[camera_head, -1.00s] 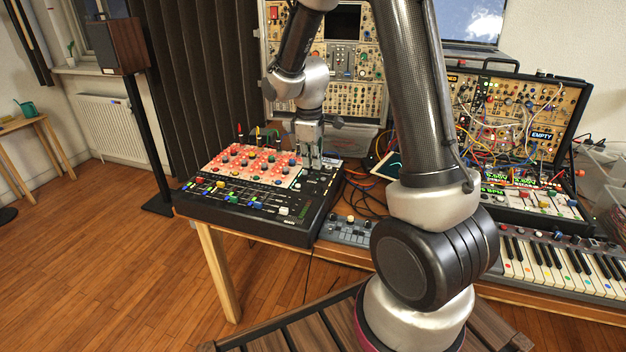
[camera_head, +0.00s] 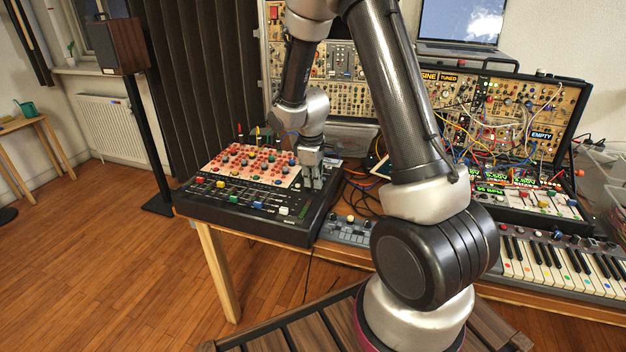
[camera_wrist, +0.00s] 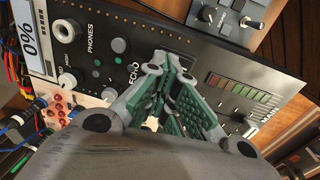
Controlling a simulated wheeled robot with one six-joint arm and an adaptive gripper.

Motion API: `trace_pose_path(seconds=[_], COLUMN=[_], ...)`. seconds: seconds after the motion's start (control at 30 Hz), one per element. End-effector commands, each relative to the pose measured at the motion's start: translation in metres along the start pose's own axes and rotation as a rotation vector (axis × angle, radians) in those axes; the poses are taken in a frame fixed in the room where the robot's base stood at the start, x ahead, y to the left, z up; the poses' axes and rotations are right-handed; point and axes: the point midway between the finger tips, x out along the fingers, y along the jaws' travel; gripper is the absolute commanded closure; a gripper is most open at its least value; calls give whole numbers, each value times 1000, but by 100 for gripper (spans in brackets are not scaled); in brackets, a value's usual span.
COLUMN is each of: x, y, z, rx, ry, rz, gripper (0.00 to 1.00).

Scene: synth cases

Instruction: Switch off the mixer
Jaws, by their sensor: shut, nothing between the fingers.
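The mixer (camera_head: 297,228) is a black console with a red-and-white knob panel and coloured faders, on the left end of the wooden table. My gripper (camera_head: 312,185) points down over its right part, close to the panel. In the wrist view, the shut gripper (camera_wrist: 163,72) has green finger pads and nothing between them. Below it the mixer panel (camera_wrist: 205,58) shows knobs, "PHONES" and "ECHO" labels and a row of level-meter bars. I cannot tell whether the fingertips touch the panel, and they hide part of it. I cannot make out a power switch.
A small grey module (camera_head: 346,231) lies right of the mixer, with cables (camera_head: 362,192) behind it. A keyboard (camera_head: 558,262), a patched synth case (camera_head: 520,110) and a laptop (camera_head: 462,22) stand further right. A speaker on a stand (camera_head: 116,46) is at the left.

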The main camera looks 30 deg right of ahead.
Motion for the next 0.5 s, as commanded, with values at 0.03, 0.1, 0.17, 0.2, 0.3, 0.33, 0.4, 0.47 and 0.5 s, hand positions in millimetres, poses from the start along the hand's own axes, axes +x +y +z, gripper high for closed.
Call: trace_pose_path(seconds=[0.03,0.1,0.17,0.2,0.3,0.33,0.4,0.47,0.5], x=[1,1,1,1,0,0,0,-1,-2], y=[0,0,-1,-1,-3,-4,-8,-11,-12], z=[0,0,0,0,0,0,0,1,1], rx=[0,0,0,0,-1,-1,0,0,0], ry=[0,-1,-1,-1,-2,-2,-2,-3,-3], rz=[-1,-1,-1,-2,-2,-2,-3,-3,-3], gripper=[100,100,100,100,100,100,100,100,100])
